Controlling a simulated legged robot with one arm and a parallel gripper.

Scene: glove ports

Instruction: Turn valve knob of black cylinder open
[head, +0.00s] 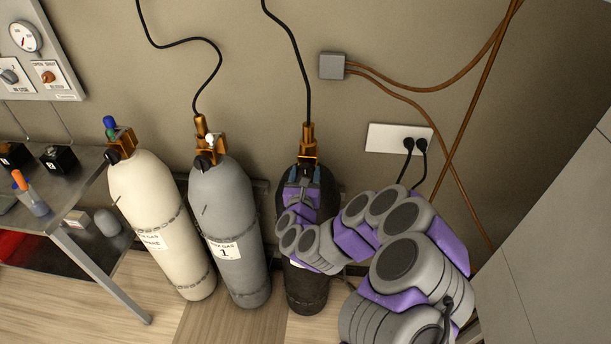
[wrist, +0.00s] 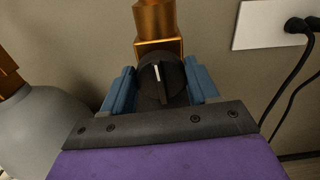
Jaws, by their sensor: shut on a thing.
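The black cylinder (head: 307,285) stands against the wall, right of the other cylinders, largely hidden by my arm in the head view. Its round black valve knob (wrist: 161,78) has a white line pointing about straight up and sits on a brass valve body (wrist: 157,45). My gripper (head: 304,176) is at the top of the black cylinder. In the wrist view its blue fingers (wrist: 161,90) stand on both sides of the knob, shut on it. The exact finger contact is partly hidden behind the gripper's front edge.
A grey cylinder (head: 232,225) and a cream cylinder (head: 160,215) stand to the left, chained at the wall. A metal table (head: 85,215) is at far left. A white outlet (head: 385,138) with black plugs is on the wall at right. A grey cabinet (head: 555,220) bounds the right side.

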